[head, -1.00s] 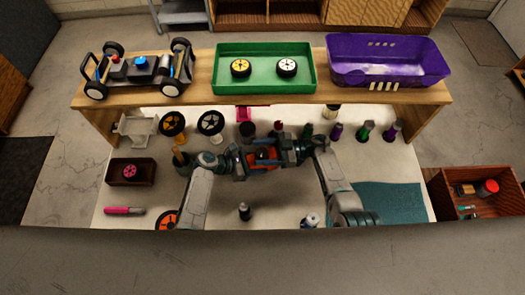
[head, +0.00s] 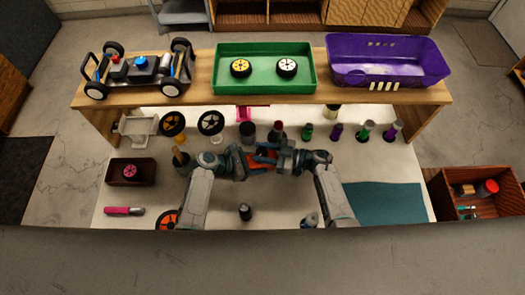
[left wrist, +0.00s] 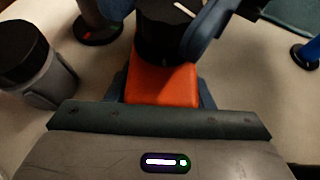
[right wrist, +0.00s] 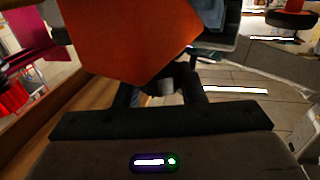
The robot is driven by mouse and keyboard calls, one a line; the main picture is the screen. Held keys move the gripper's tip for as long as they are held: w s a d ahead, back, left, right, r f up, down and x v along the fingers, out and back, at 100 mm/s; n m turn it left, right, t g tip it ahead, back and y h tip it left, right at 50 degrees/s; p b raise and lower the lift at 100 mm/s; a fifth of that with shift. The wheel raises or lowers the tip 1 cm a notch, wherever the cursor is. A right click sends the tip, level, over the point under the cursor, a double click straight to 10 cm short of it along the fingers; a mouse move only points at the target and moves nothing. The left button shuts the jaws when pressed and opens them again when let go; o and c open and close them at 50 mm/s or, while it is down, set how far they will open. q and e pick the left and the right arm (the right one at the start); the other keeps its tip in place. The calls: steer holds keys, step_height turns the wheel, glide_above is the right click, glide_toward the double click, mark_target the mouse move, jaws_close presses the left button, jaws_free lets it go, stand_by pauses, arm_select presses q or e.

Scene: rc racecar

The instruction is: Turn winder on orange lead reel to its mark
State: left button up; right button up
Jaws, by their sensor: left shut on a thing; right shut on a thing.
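The orange lead reel (head: 262,157) is held above the table between my two grippers. My left gripper (left wrist: 163,88) is shut on its orange body (left wrist: 162,86), which also shows in the right wrist view (right wrist: 125,38). In the left wrist view a black round winder (left wrist: 162,38) sits at the reel's far end, with a short white line on its dark top. My right gripper (right wrist: 160,92) is shut at that end, with a small grey part between its fingers, seemingly the winder. Its fingers partly hide the winder. I cannot tell whether the line meets a mark.
Several bottles (head: 336,131) stand behind the grippers, under the wooden shelf (head: 205,98). A small dark bottle (head: 245,211) stands in front. The teal mat (head: 385,203) at right is clear.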

steer(key=shift+s+f+m+t+h, duration=0.1)
steer(key=shift+m+t+h, duration=0.5)
steer(key=shift+m+t, duration=0.95)
steer(key=shift+t, duration=0.55)
steer(key=o, duration=1)
steer(key=shift+d, duration=0.15)
steer(key=v, duration=1.1)
steer(key=shift+s+d+r, duration=0.2)
steer(key=shift+d, duration=0.15)
